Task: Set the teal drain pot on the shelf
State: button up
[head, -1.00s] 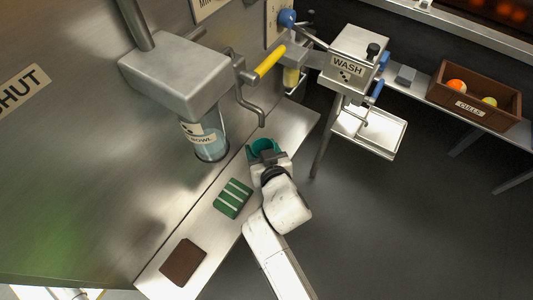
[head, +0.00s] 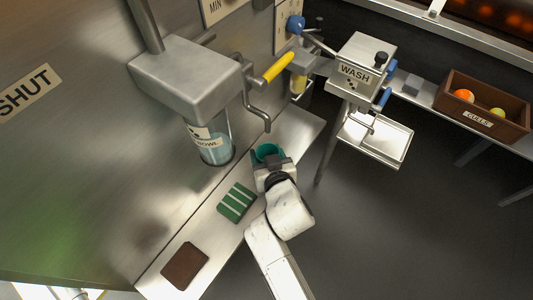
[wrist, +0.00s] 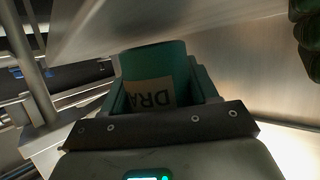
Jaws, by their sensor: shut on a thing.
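The teal drain pot (head: 266,152) is at the end of my arm in the head view, over the metal shelf (head: 214,211) along the wall. My gripper (head: 269,163) is shut on it.
A green striped block (head: 237,202) and a brown pad (head: 185,266) lie on the shelf. A glass bowl cylinder (head: 213,142) hangs left of the pot, and a bent spout (head: 267,124) is just above it. The wash box (head: 360,62) and tray (head: 391,140) stand to the right.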

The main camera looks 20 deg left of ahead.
jog(key=shift+f+b, duration=0.4)
jog(key=o, duration=1.1)
jog(key=p+v, duration=0.4)
jog(key=v, duration=0.6)
jog(key=shift+s+d+r, duration=0.15)
jog(key=shift+s+r, duration=0.1)
jog(key=shift+s, duration=0.05)
jog(key=shift+d, duration=0.1)
